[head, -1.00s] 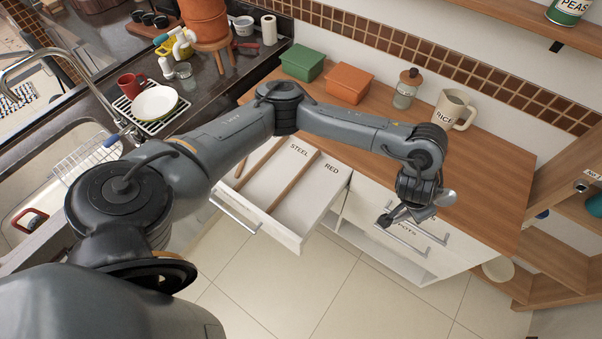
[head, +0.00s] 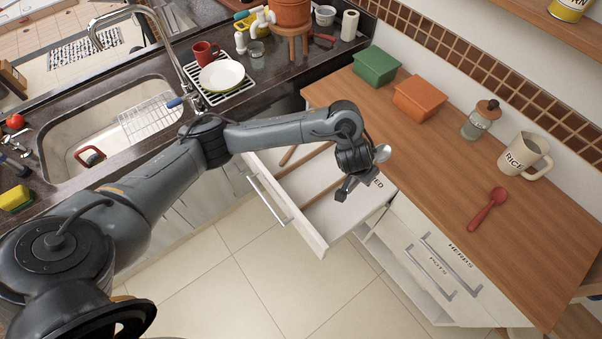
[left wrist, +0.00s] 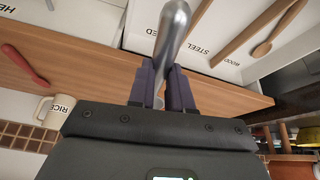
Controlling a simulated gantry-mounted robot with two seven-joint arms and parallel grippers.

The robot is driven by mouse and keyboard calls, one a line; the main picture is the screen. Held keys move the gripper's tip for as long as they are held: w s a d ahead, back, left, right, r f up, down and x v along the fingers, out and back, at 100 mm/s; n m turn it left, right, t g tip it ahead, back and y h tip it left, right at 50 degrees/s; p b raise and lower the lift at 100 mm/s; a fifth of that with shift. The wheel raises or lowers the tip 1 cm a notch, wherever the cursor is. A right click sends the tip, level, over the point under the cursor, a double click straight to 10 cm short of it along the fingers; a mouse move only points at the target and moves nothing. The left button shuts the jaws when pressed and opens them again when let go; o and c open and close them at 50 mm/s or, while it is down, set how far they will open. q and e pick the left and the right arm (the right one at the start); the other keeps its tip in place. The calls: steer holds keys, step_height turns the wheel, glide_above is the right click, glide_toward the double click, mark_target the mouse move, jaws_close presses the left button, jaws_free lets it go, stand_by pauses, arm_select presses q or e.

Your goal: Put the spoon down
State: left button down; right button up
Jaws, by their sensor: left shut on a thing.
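My left gripper (head: 345,188) is shut on a metal spoon (head: 382,153) and holds it in the air by the open drawer (head: 298,222), near the end with the RED label. In the left wrist view the spoon (left wrist: 172,32) rises from between the dark fingers (left wrist: 163,88). The drawer's white floor has wooden dividers, and a STEEL label shows in that view. A wooden spoon (left wrist: 262,49) lies in the compartment at its right. My arm hides part of the drawer in the head view. My right gripper is out of view.
A red spoon (head: 488,208) lies on the wooden counter (head: 440,190) near the RICE mug (head: 523,154). A glass jar (head: 481,119), an orange box (head: 420,97) and a green box (head: 376,66) stand along the back. Shut drawers labelled HERBS and POTS are right of the open one.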

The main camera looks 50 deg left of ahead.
arm_select(q)
steer(key=s+a+f+n+y+b, duration=0.1)
steer(key=a+f+b, duration=0.25)
steer(key=f, duration=0.35)
steer(key=s+a+f+n+b, duration=0.1)
steer(key=a+f+b, duration=0.1)
steer(key=f+b, duration=0.35)
steer(key=b, duration=0.5)
glide_above(315, 180)
steer(key=s+d, duration=0.1)
steer(key=s, duration=0.1)
steer(key=shift+n+g, duration=0.3)
steer(key=f, duration=0.8)
steer(key=shift+w+d+f, duration=0.2)
steer(key=shift+f, duration=0.1)
steer(key=shift+a+f, duration=0.2)
steer(key=shift+a, duration=0.3)
steer(key=shift+f+b, duration=1.1)
steer(key=shift+f, duration=0.95)
steer(key=shift+r, duration=0.1)
steer(key=shift+w, duration=0.1)
steer(key=c, duration=1.1)
jaws_free()
steer(key=shift+f, duration=0.2)
steer(key=shift+o, duration=0.2)
steer(key=shift+r, duration=0.15)
